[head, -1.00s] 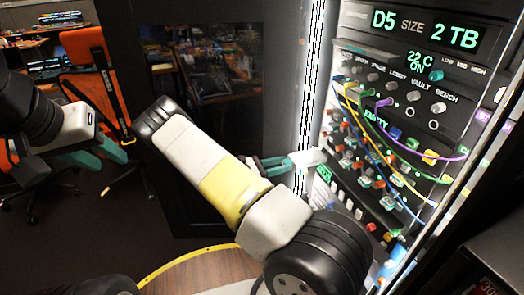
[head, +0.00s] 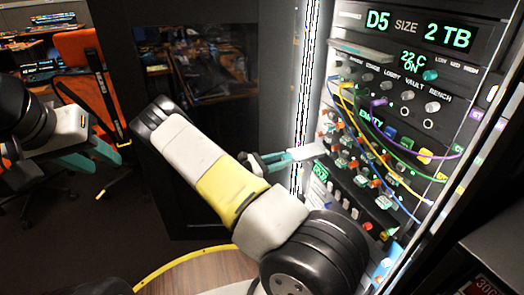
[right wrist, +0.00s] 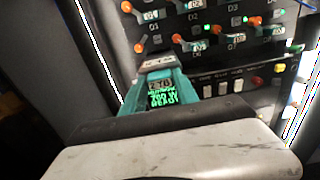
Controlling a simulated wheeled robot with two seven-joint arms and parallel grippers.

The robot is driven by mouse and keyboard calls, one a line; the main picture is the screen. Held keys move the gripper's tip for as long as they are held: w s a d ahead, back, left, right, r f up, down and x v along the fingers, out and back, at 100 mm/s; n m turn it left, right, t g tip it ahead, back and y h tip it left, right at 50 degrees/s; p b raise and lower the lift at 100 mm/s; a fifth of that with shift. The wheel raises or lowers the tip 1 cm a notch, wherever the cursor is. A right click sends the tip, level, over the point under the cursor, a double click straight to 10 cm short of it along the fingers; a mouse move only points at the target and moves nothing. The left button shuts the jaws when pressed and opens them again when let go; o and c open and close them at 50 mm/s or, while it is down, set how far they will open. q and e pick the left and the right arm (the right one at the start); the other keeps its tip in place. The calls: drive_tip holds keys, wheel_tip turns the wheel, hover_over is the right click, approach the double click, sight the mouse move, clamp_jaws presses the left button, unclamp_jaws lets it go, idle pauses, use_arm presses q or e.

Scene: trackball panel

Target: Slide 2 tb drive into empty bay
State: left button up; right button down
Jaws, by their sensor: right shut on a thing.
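My right gripper (head: 275,160) is shut on a pale block-shaped drive (head: 308,151) at the left edge of the rack front. In the right wrist view the teal fingers (right wrist: 160,75) hold the drive's pale end (right wrist: 157,62), pointing toward the rack. I cannot tell whether it touches the rack. The rack (head: 400,95) has a top display reading "D5 SIZE 2 TB" (head: 420,28). A green "EMPTY" label (head: 370,122) shows among the rows of bays; the bay opening is not clear. My left gripper (head: 97,155) is open and empty, far left.
Yellow, blue, green and purple cables (head: 375,145) hang across the rack front. Rows of orange-knobbed drives (head: 345,163) fill the bays, with buttons below. An orange chair (head: 82,60) stands at the back left. A round wooden table top (head: 205,270) lies below.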

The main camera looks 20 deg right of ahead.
sight(320, 149)
drive_tip(key=shift+w+d, duration=0.1)
drive_tip(key=shift+d, duration=1.45)
drive_tip(key=shift+w+d, duration=0.2)
drive_tip(key=shift+d, duration=2.15)
drive_tip(key=shift+w+d, duration=0.15)
drive_tip(key=shift+d, duration=2.2)
drive_tip(key=shift+w+d, duration=0.2)
drive_tip(key=shift+d, duration=2.15)
drive_tip(key=c, duration=0.9)
unclamp_jaws()
drive_tip(key=shift+o, duration=0.2)
